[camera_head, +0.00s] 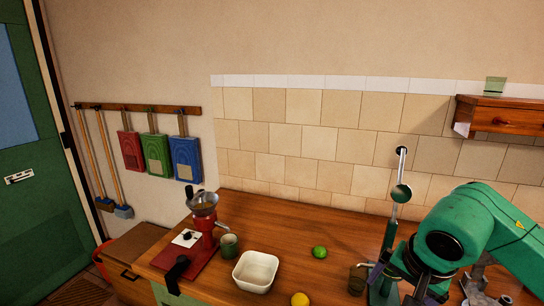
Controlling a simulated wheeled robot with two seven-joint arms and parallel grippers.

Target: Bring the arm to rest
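My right arm comes in from the right, green with black joints. Its gripper (422,288) is low in the picture, close beside a green upright stand with a lever (390,240). The fingers are dark and partly cut off by the lower edge, so I cannot tell whether they are open or hold anything. My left arm and gripper are not in view.
The wooden counter (300,222) bears a red grinder (205,235), a green mug (229,245), a white square bowl (256,271), a lime (319,252), a lemon (300,299) and a small brown glass (357,280). A wooden shelf (505,115) is at right.

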